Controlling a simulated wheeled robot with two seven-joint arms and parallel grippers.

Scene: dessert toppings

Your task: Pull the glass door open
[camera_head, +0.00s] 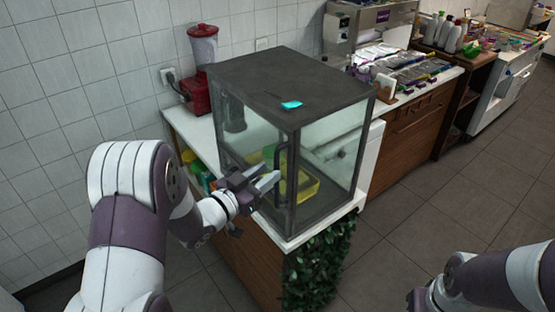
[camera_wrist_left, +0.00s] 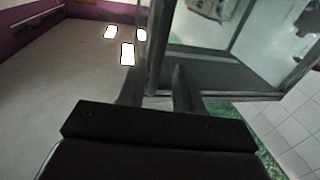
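A glass display case with a dark frame and top (camera_head: 290,85) stands on the white counter. Its glass door (camera_head: 245,140) is on the face toward my left arm and looks shut. A dark vertical handle (camera_head: 279,175) is on that face near the front corner post. My left gripper (camera_head: 270,180) is at the handle, its fingers apart. In the left wrist view the fingers (camera_wrist_left: 157,85) stand either side of a dark upright bar (camera_wrist_left: 157,50); I cannot tell whether they touch it. My right gripper (camera_head: 420,298) is partly cut off at the lower right.
A yellow container (camera_head: 305,187) is inside the case. A red blender (camera_head: 197,90) stands behind it by the wall. Green foliage (camera_head: 318,265) hangs below the counter's front corner. More counters with bottles and trays run to the right. The tiled floor (camera_head: 440,225) is clear.

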